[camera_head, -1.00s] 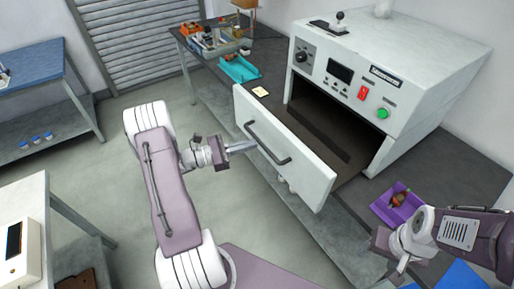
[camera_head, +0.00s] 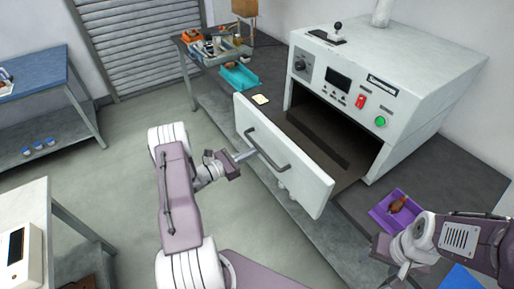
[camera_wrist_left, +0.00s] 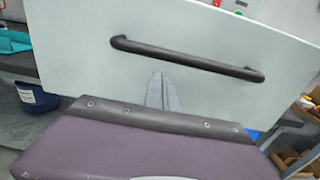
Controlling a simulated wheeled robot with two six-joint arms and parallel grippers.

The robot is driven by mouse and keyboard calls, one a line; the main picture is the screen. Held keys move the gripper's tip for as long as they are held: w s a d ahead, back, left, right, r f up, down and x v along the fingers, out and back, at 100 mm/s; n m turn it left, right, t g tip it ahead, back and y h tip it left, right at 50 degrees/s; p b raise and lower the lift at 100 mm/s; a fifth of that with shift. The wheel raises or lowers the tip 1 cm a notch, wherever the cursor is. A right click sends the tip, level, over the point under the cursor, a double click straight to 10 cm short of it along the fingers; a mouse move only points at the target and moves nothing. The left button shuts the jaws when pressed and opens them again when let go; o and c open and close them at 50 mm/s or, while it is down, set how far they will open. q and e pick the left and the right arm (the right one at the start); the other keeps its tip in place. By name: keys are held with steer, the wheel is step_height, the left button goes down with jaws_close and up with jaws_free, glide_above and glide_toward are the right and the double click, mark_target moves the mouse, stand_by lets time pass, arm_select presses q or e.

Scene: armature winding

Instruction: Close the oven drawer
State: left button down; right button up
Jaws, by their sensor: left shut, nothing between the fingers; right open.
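The oven (camera_head: 385,80) is a white box with a dark screen, a red switch and a green button. Its drawer is pulled out, with a white front panel (camera_head: 300,175) and a dark bar handle (camera_head: 268,150). My left gripper (camera_head: 243,156) is shut and empty, its tips at the outer face of the panel close to the handle. In the left wrist view the shut fingers (camera_wrist_left: 158,90) point at the panel just below the handle (camera_wrist_left: 185,58); I cannot tell whether they touch. My right gripper (camera_head: 385,255) is at the lower right, away from the drawer.
A purple tray (camera_head: 380,218) with a small brown part (camera_head: 398,204) sits on the bench right of the oven. A teal tray (camera_head: 240,76) and a parts box (camera_head: 218,48) stand at the bench's far end. Open floor lies left of the drawer.

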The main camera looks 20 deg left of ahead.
arm_select(q)
steer(key=shift+x, duration=1.25)
arm_select(e)
steer(key=shift+r, duration=0.4)
arm_select(q)
steer(key=shift+w, duration=0.15)
arm_select(e)
steer(key=shift+f, duration=0.1)
